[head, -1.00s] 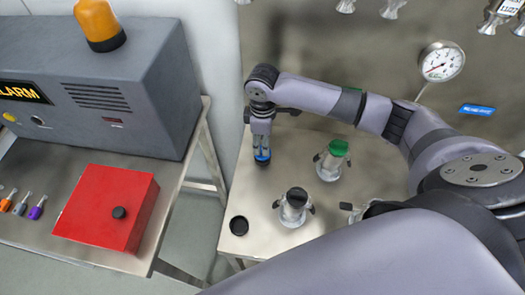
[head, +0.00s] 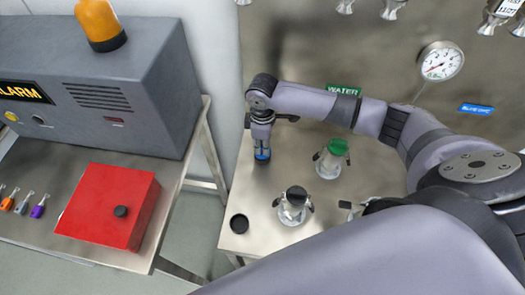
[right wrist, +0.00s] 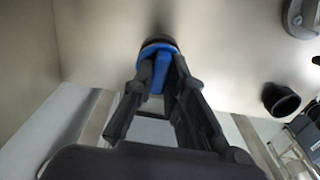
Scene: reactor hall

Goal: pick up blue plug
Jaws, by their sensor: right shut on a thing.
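The blue plug (head: 262,155) is at the left part of the steel table, below my right gripper (head: 262,148). In the right wrist view the blue plug (right wrist: 158,50) sits between the fingertips of my right gripper (right wrist: 160,75), which are shut on it. The plug's dark end meets or lies very near the table surface; I cannot tell whether there is a gap. My left gripper does not show clearly; a small dark piece with a light tip by the table's right side may belong to it.
A metal fitting with a green top (head: 329,158) and one with a dark top (head: 294,205) stand right of the plug. A black cap (head: 239,223) lies near the table's front left corner. A red box (head: 108,206) and a grey alarm unit (head: 95,85) stand on the left bench.

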